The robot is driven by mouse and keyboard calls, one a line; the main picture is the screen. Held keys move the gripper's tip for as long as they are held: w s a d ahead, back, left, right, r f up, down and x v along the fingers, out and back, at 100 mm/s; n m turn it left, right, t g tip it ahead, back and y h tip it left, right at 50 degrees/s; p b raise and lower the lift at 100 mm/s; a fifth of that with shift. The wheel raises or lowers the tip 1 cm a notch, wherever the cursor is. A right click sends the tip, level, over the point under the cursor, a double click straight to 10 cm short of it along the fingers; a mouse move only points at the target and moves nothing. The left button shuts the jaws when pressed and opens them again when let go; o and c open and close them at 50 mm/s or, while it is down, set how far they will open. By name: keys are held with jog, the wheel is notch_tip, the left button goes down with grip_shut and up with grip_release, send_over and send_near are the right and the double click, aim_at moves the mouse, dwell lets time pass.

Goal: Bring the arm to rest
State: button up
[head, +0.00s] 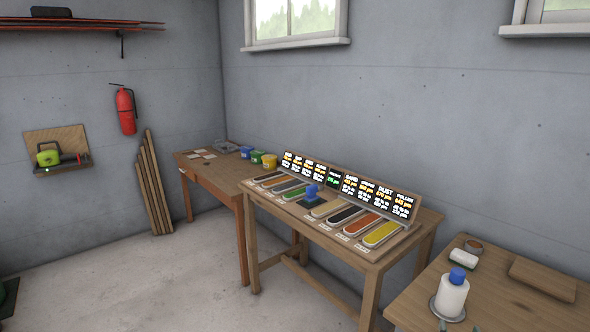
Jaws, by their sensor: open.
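Only the tips of my gripper (460,327) seem to show, at the bottom edge of the head view toward the right. They are two small grey tips set apart, with nothing seen between them. I cannot tell how far the tips are from the bottle. The rest of my arm is out of view.
A middle bench (257,196) bears coloured trays and a lit display (346,184). Open floor (180,270) lies to the left.

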jog(key=s+a+f+n+y, duration=0.1)
jog(key=s+a+f, duration=0.35)
jog(key=s, duration=0.25)
jog(key=s+a+f+y, duration=0.1)
jog(key=s+a+f, duration=0.2)
jog(key=s+a, duration=0.35)
jog(key=s+a+f+n+y, duration=0.1)
jog(key=s+a+f, duration=0.25)
jog(key=s, duration=0.45)
jog(key=s+a+r+y, duration=0.1)
jog(key=s+a+r, duration=0.1)
jog(key=s, duration=0.6)
jog(key=s+a+r+n+y, duration=0.1)
jog(key=s+a+r, duration=0.2)
jog(key=s, duration=0.6)
jog(key=s+a+r+n, duration=0.1)
jog(key=s+a, duration=0.3)
jog(key=s, duration=0.4)
jog(key=shift+s+r+y, duration=0.25)
jog(key=shift+r+y, duration=0.15)
jog(key=shift+r, duration=0.45)
